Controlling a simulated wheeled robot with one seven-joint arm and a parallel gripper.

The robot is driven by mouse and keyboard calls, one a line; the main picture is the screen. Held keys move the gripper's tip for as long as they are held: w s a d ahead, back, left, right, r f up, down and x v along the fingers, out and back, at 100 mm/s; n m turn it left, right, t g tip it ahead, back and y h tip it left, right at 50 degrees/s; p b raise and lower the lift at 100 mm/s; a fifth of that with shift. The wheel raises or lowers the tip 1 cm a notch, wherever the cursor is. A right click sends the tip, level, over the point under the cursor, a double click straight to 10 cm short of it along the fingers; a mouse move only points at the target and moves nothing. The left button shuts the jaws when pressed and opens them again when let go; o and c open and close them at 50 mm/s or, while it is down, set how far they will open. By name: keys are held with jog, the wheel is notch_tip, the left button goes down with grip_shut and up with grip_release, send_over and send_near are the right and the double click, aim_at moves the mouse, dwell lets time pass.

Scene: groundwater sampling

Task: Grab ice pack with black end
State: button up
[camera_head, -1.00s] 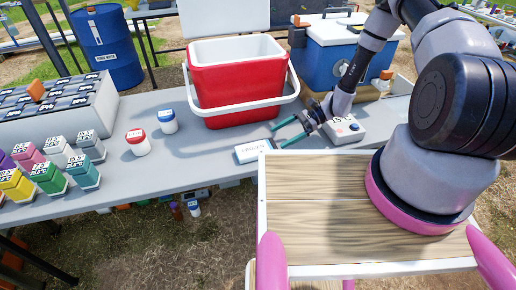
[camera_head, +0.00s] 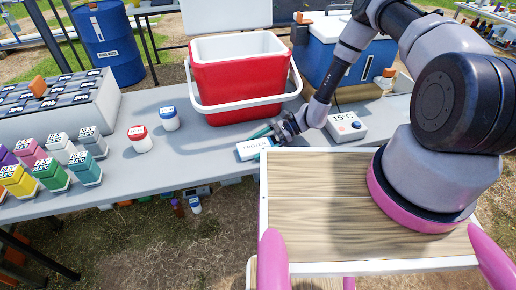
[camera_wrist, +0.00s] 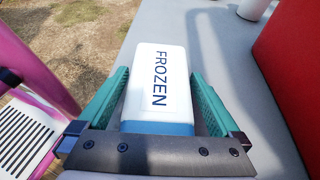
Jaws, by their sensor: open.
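A white ice pack marked FROZEN (camera_head: 250,151) lies flat on the grey table near its front edge. In the wrist view the pack (camera_wrist: 159,65) is white with a blue band at the end nearest my gripper; I see no black end on it. My gripper (camera_head: 262,139) is open, low at the pack. In the wrist view its two green fingers (camera_wrist: 160,77) lie on either side of the pack, with small gaps showing. The pack's near end is partly hidden by the gripper's crossbar.
A red cooler (camera_head: 238,92) with a white handle stands just behind. A white 15°C device (camera_head: 346,127) lies to the right. Red-lidded (camera_head: 139,140) and blue-lidded (camera_head: 169,119) jars stand left. My wooden deck (camera_head: 315,200) is close in front.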

jog(key=c, duration=1.4)
